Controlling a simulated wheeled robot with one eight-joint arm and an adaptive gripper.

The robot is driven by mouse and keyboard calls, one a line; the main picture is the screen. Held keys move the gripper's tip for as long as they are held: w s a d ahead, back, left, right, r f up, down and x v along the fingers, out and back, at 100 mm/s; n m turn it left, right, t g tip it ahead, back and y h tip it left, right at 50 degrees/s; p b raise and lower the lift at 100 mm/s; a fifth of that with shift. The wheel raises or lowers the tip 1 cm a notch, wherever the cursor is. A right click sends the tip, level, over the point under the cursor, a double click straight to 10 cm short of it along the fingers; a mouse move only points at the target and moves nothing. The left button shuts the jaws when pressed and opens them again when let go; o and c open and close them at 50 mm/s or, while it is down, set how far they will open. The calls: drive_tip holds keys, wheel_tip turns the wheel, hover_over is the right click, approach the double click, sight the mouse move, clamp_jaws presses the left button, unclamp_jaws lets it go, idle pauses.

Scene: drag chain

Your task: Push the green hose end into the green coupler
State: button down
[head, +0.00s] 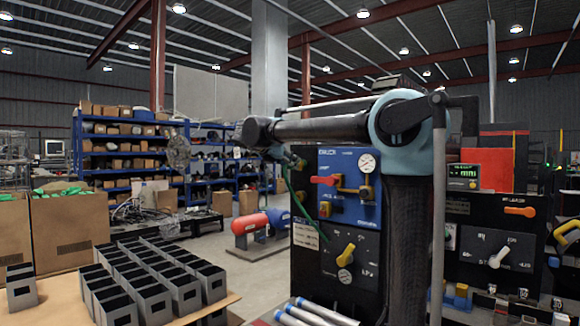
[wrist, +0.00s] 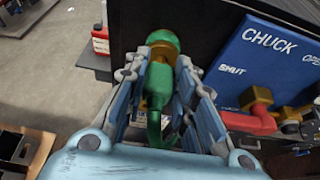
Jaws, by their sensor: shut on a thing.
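My gripper (wrist: 160,65) is shut on the green hose end (wrist: 157,90), whose green body and brass part lie between the two fingers in the wrist view. The green hose (wrist: 154,128) runs back from it toward the palm. A rounded green piece (wrist: 162,39), which looks like the green coupler, sits just beyond the brass at the fingertips, in line with it. I cannot tell whether the brass is inside it or only against it. In the head view the green hose (head: 299,205) hangs down by the blue panel; the hose end and coupler are hidden or too small there.
The blue CHUCK panel (wrist: 256,60) with a red-handled valve (wrist: 250,122) is close right of my gripper. In the head view, the panel (head: 347,208) stands above a black panel with a yellow knob (head: 346,255). A table (head: 220,300) with grey bins is at left.

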drive_tip(key=shift+w+d, duration=0.25)
drive_tip(key=shift+w, duration=0.05)
drive_tip(key=c, duration=1.2)
unclamp_jaws()
drive_tip(key=shift+c, duration=0.2)
drive_tip(key=v, duration=1.1)
drive_tip(key=shift+s+a, duration=0.3)
drive_tip(key=shift+r, duration=0.1)
